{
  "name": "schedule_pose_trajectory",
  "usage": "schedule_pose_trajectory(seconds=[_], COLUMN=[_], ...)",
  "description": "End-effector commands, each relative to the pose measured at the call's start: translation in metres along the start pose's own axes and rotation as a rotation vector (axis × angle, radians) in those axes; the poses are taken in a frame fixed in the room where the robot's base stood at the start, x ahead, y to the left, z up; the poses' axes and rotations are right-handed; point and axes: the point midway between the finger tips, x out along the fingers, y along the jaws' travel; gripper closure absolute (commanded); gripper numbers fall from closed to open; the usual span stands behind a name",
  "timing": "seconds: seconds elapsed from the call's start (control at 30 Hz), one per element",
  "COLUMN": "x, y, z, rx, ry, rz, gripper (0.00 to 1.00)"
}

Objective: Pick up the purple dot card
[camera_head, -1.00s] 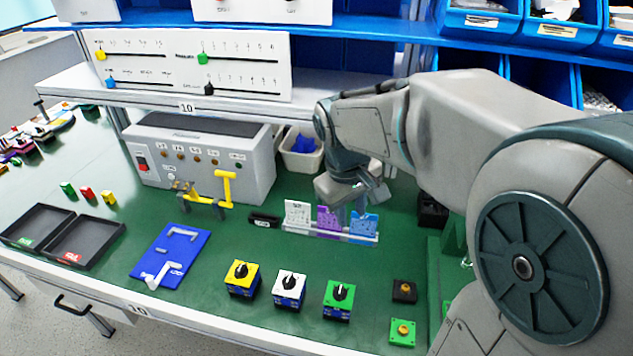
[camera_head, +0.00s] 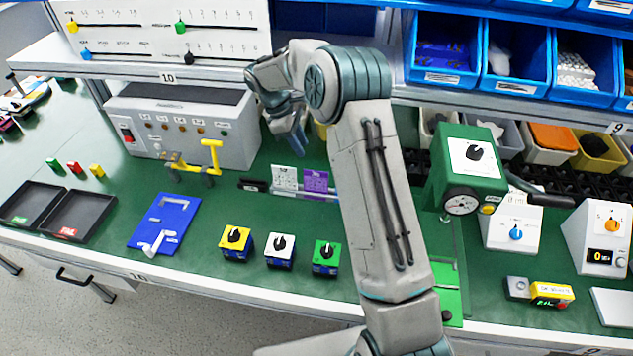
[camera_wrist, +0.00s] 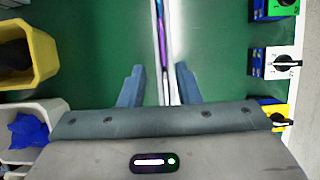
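The purple dot card (camera_head: 315,182) stands upright in a clear holder on the green bench, to the right of a white card (camera_head: 286,179). In the wrist view the purple card (camera_wrist: 162,42) shows edge-on as a thin purple strip. My gripper (camera_wrist: 159,84) is open, with its two blue-grey fingers apart on either side of the line of the holder (camera_wrist: 165,88). The purple strip lies beyond the fingertips in that view, and nothing is visibly gripped. In the head view my gripper (camera_head: 295,138) is above and behind the cards. The blue card is hidden behind my arm.
Yellow, white and green switch boxes (camera_head: 280,250) stand in front of the cards. A grey control box (camera_head: 185,135) is at the left. A yellow bin (camera_wrist: 28,50) and a white bin (camera_wrist: 25,140) lie left in the wrist view. A shelf runs along the back.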

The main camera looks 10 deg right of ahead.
Motion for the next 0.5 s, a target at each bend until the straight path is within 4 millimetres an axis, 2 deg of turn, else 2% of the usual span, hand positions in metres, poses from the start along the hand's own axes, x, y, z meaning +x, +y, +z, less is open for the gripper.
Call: schedule_pose_trajectory(seconds=[0.17, 0.4, 0.5], x=[0.024, 0.07, 0.081], y=[0.001, 0.0, 0.001], z=[0.0, 0.0, -0.001], rx=[-0.008, -0.007, -0.007], ry=[-0.006, -0.004, -0.003], rz=[-0.005, -0.005, -0.002], gripper=[0.7, 0.7, 0.7])
